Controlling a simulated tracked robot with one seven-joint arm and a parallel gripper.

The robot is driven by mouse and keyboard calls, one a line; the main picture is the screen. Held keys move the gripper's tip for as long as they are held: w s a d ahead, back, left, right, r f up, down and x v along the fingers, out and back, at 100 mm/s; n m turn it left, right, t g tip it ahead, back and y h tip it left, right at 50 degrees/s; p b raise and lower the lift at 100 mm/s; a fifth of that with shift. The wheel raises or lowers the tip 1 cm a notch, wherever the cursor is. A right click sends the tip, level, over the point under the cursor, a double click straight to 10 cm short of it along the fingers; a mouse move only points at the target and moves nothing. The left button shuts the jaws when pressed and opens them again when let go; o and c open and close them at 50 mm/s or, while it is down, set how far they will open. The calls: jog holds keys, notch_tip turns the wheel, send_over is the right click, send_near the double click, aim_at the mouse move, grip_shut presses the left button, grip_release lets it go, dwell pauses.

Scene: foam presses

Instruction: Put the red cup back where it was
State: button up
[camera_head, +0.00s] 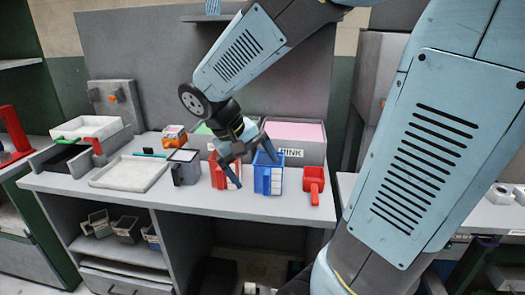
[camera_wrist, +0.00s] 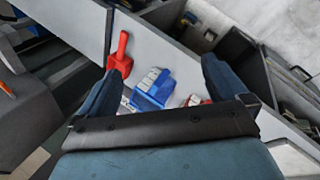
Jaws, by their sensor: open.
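Two red things stand on the grey bench. A red cup-shaped holder (camera_head: 217,175) with white contents is partly hidden behind my gripper; a bit of it shows in the wrist view (camera_wrist: 194,100). A red scoop-like cup (camera_head: 313,180) with a handle towards the bench front is at the right and shows in the wrist view (camera_wrist: 120,58). I cannot tell which is the task's cup. My gripper (camera_head: 256,172) is open and empty, pointing down over the bench. A blue cup (camera_head: 263,182) with white contents appears between its fingers in the wrist view (camera_wrist: 150,92).
A dark grey cup (camera_head: 185,167) and a white tray (camera_head: 130,173) stand to the left. Behind are bins, one pink-filled and labelled PINK (camera_head: 296,135). The bench front edge (camera_head: 180,206) is close to the cups. Bare bench lies around the right-hand red cup.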

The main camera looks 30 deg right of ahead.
jog(key=s+r+t+y, duration=0.5)
jog(key=s+r, duration=0.1)
jog(key=r, duration=0.1)
jog(key=shift+s+a+t, duration=0.35)
jog(key=shift+a+t, duration=0.05)
jog(key=shift+a, duration=0.05)
jog(key=shift+r, duration=0.1)
